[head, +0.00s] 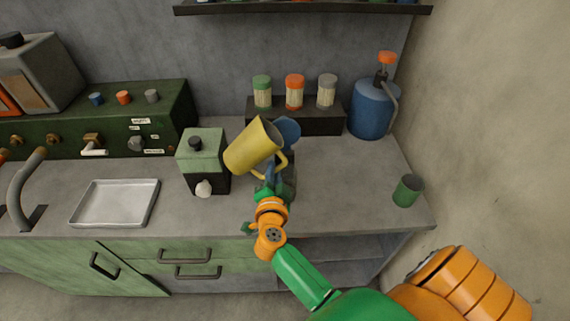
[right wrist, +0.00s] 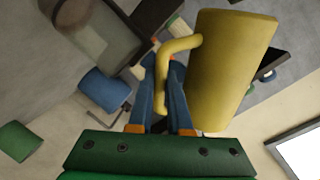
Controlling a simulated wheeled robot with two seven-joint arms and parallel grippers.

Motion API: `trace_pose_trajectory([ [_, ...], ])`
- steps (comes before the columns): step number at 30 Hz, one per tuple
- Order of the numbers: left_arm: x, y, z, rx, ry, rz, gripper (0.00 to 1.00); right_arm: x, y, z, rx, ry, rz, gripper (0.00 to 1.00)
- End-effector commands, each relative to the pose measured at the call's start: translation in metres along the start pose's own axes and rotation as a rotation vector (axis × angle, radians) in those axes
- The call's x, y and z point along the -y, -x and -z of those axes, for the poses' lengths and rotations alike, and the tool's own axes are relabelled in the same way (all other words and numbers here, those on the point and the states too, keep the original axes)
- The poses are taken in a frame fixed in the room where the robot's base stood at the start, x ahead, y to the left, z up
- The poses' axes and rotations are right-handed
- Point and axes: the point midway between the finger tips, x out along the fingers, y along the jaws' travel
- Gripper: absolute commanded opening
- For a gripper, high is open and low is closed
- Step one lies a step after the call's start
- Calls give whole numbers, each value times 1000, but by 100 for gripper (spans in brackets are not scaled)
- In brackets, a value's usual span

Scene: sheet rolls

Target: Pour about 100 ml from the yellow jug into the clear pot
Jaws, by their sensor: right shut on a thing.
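The yellow jug (head: 250,148) is up off the counter and tilted, its mouth toward the upper right in the head view. My right gripper (head: 270,180) is shut on its handle. In the right wrist view the jug (right wrist: 228,70) fills the right side, with the handle between the fingers (right wrist: 162,95). The clear pot (right wrist: 105,35) seems to be the greyish see-through vessel at that view's top left. In the head view it appears mostly hidden behind my gripper. I see no stream of liquid, and the jug's level is hidden. My left gripper is not in view.
A green box-shaped canister (head: 203,150) stands just left of the jug. A blue rounded thing (head: 288,130) is partly hidden behind it. A rack (head: 318,122) with jars and a blue pump bottle (head: 370,108) stand behind. A green cup (head: 408,190) is at right, a tray (head: 117,182) at left.

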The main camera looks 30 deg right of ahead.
Motion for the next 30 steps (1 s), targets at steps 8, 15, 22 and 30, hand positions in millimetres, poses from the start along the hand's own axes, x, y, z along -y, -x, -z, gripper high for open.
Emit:
trace_pose_trajectory([
  [8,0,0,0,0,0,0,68,-24,-6,-20,-125,521,-17,0],
  [15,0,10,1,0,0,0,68,-8,-3,-19,-204,816,-23,0],
  [22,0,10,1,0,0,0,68,-7,-2,-19,-218,863,-25,0],
  [30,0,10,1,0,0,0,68,-7,-2,-19,-216,861,-23,0],
])
